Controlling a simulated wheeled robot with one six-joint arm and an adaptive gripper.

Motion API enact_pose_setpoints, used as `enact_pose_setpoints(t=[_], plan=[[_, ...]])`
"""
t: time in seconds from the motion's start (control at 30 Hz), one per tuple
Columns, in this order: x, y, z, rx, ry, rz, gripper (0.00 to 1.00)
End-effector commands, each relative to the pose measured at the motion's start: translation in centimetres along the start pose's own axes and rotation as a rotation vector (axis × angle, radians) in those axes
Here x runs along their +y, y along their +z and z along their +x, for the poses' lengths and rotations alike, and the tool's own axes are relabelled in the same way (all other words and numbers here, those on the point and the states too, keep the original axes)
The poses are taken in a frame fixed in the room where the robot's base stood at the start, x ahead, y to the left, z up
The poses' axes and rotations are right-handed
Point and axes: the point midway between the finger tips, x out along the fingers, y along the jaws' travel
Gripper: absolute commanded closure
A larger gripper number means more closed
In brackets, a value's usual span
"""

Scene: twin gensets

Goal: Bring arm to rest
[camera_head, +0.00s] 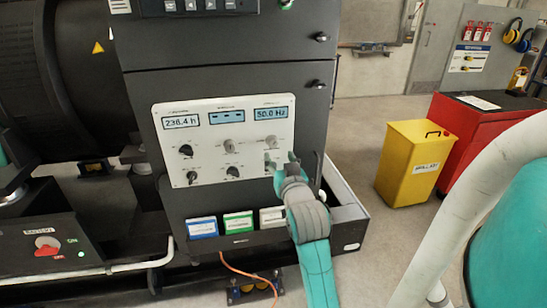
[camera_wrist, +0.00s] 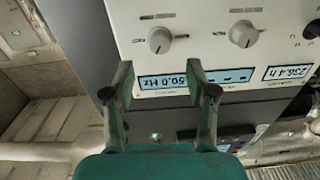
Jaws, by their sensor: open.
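My arm (camera_head: 315,265) reaches up to the white control panel (camera_head: 221,105) of the dark genset cabinet. My gripper (camera_head: 281,158) is open in front of the panel's right side and hides part of it. In the wrist view the open fingers (camera_wrist: 161,80) have nothing between them but the display reading 50.0 Hz (camera_wrist: 168,81), seen upside down. A grey knob (camera_wrist: 160,40) lies beyond the fingertips, and another grey knob (camera_wrist: 244,34) is to its right. I see no contact with either in the wrist view; the head view leaves the gap to the panel unclear.
Blue, green and white labelled boxes (camera_head: 238,223) sit on a tray below the panel. A battery box with a red switch (camera_head: 47,245) is at lower left. A yellow bin (camera_head: 412,165) and red cabinet (camera_head: 480,140) stand at right. A pale curved pipe (camera_head: 470,195) crosses the right foreground.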

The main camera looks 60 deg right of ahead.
Motion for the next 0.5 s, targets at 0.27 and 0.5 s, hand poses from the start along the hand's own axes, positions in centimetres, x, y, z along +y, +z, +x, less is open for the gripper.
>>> enact_pose_setpoints(t=[0.27, 0.5], plan=[[0.0, 0.0, 0.0, 0.000, 0.000, 0.000, 0.43], [-1.9, 2.6, -1.4, -0.021, -0.042, -0.008, 0.43]])
